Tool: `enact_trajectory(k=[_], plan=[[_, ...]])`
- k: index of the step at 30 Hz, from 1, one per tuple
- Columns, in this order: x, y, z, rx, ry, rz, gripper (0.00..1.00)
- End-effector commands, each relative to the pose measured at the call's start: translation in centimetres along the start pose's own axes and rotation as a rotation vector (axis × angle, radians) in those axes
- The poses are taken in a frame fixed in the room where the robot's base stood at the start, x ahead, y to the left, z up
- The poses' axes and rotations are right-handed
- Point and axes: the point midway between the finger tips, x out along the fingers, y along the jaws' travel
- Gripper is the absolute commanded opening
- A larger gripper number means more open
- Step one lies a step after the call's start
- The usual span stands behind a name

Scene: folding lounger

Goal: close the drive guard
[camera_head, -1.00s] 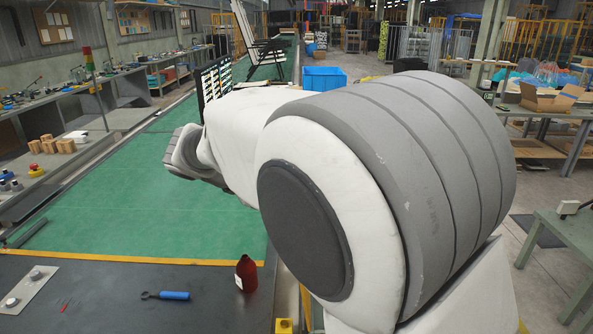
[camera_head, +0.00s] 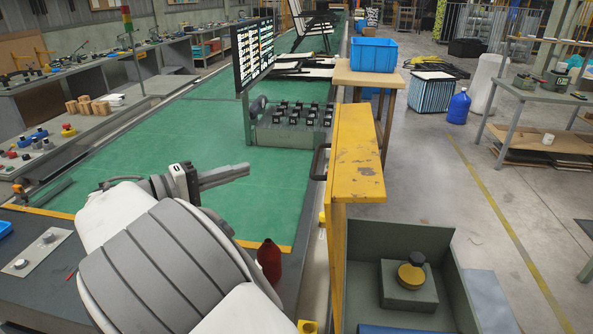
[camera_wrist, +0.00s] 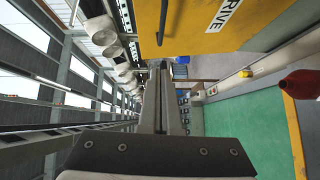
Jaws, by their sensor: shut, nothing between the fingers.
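The drive guard (camera_head: 357,165) is a yellow panel with scuffed paint, standing upright and swung out at the left side of an open grey-green housing (camera_head: 437,245). A dark handle (camera_head: 320,162) sits on its left face. In the wrist view the guard (camera_wrist: 225,28) shows the letters "RIVE", and the dark handle (camera_wrist: 163,22) is at its left. My gripper (camera_head: 246,171) is shut and empty over the green belt, left of the guard and apart from it. In the wrist view my gripper (camera_wrist: 163,66) points towards the area just below the handle.
A red bottle (camera_head: 269,260) stands near my arm, left of the guard. A block with several black knobs (camera_head: 290,128) and a display board (camera_head: 253,52) stand beyond.

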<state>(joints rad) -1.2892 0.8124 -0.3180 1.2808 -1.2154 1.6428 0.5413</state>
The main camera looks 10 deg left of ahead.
Motion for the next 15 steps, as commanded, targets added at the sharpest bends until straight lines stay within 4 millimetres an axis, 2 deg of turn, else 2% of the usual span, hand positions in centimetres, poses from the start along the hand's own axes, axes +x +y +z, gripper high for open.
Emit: enact_trajectory(k=[5, 15], plan=[[1.4, 0.0, 0.0, 0.000, -0.002, 0.000, 0.00], [8.4, 0.0, 0.1, -0.002, -0.005, -0.001, 0.00]])
